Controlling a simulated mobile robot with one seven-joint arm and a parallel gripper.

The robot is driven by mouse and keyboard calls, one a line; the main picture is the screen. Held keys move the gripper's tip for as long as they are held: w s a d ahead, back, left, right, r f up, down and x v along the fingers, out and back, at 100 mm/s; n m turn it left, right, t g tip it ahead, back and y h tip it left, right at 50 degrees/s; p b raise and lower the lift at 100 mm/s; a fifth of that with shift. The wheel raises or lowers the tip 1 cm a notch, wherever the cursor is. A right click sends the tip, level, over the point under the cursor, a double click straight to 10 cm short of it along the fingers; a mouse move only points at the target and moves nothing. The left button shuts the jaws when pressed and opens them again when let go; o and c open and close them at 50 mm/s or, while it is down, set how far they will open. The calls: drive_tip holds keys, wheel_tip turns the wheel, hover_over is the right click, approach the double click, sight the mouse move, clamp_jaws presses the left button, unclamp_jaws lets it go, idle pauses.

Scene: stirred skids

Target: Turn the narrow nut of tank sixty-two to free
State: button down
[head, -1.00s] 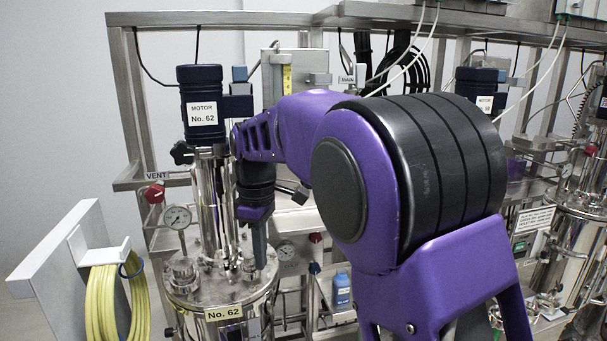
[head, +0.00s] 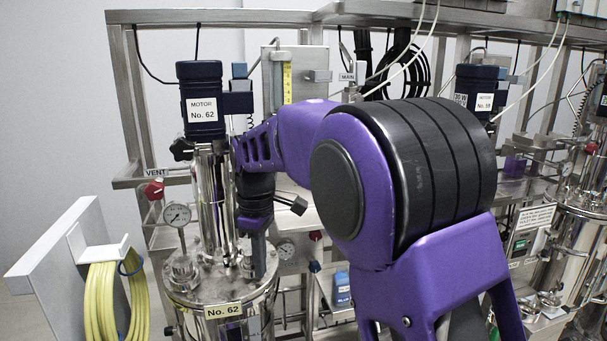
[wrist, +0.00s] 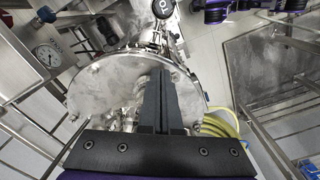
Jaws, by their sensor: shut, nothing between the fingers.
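Tank sixty-two (head: 210,290) is a steel vessel with a "No. 62" label (head: 223,311) at its lid's front edge. Its round lid also fills the middle of the wrist view (wrist: 95,95). A fitting (head: 183,268) stands on the lid's left. My gripper (head: 258,272) points down over the lid's right part, just right of the central column. In the wrist view its fingers (wrist: 162,72) are together and empty, with tips near the lid's edge. Small fittings show beside the fingers; I cannot tell which is the narrow nut or whether the tips touch one.
The motor marked No. 62 (head: 203,100) stands above the column. A pressure gauge (head: 177,213) and red vent knob (head: 154,189) are at left. A panel with yellow hose (head: 105,300) stands front left. A blue bottle (head: 342,288) is behind my arm.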

drive_tip(key=shift+w+r+p, duration=0.15)
drive_tip(key=shift+p, duration=0.2)
drive_tip(key=shift+w+d+p, duration=0.25)
drive_tip(key=shift+w+p, duration=0.65)
drive_tip(key=shift+p, duration=0.9)
drive_tip(key=shift+w+a+p, duration=0.1)
drive_tip(key=shift+w+p, duration=0.2)
drive_tip(key=shift+p, duration=0.2)
drive_tip(key=shift+d, duration=0.2)
drive_tip(key=shift+w+d, duration=0.1)
drive_tip(key=shift+d, duration=0.05)
wheel_tip(320, 180, up, 5)
drive_tip(key=p, duration=0.4)
drive_tip(key=shift+d+f+p, duration=0.1)
drive_tip(key=shift+f+p, duration=0.1)
drive_tip(key=shift+p, duration=0.15)
drive_tip(key=shift+r+b, duration=0.35)
drive_tip(key=shift+r, duration=0.25)
